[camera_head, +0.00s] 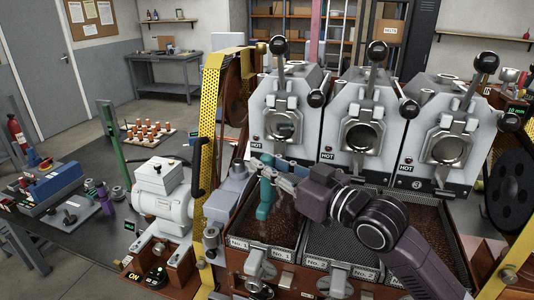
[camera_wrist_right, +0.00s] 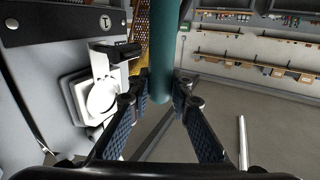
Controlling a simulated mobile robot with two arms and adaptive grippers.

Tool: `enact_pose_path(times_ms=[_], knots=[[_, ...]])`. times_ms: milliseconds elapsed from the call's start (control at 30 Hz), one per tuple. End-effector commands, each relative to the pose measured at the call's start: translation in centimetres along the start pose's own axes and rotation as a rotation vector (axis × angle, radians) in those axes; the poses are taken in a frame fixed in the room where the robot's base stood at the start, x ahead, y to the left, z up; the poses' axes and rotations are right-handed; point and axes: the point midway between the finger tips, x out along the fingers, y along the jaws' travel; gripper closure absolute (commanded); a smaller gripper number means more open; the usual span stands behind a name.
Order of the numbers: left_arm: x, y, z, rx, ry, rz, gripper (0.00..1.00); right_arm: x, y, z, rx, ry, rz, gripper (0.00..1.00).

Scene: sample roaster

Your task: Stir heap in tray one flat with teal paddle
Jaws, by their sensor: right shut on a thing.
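The teal paddle (camera_head: 265,198) is upright in the head view, its lower end over the left part of tray one (camera_head: 262,248), labelled No. 1. Brown beans (camera_head: 284,230) lie in tray one; I cannot tell how high they are heaped, or whether the paddle touches them. My right gripper (camera_head: 272,172) reaches in from the right and is shut on the paddle's upper part. In the right wrist view the teal handle (camera_wrist_right: 163,55) stands between the two fingers of my right gripper (camera_wrist_right: 160,98). My left gripper is not in view.
Three grey roaster heads (camera_head: 287,115) marked HOT stand close behind the trays. Tray two (camera_head: 340,270) adjoins on the right, under my right arm. A yellow perforated guard (camera_head: 208,130) and a white machine (camera_head: 163,190) stand to the left. The dark bench (camera_head: 90,240) has free room.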

Motion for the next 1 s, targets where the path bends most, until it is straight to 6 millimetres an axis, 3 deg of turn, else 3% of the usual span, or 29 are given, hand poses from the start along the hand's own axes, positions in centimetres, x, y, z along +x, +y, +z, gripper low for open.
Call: enact_pose_path(times_ms=[133, 433, 500, 567, 800, 1000], knots=[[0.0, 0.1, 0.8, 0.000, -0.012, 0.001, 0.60, 0.0, 0.0, -0.1, 0.000, 0.002, -0.001, 1.00], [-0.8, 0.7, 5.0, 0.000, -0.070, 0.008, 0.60, -0.1, 0.0, -0.2, -0.001, 0.000, 0.001, 1.00], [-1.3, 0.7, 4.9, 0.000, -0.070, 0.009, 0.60, -0.2, 0.0, -0.3, -0.001, -0.002, 0.003, 1.00], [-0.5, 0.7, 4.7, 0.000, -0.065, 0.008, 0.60, -0.1, 0.0, 0.7, 0.000, -0.003, 0.003, 1.00], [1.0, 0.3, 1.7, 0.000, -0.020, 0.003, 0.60, -0.2, 0.0, 3.1, 0.000, -0.002, 0.003, 1.00], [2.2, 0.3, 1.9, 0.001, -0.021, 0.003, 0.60, -0.1, 0.0, 5.2, 0.000, -0.003, 0.003, 1.00]])
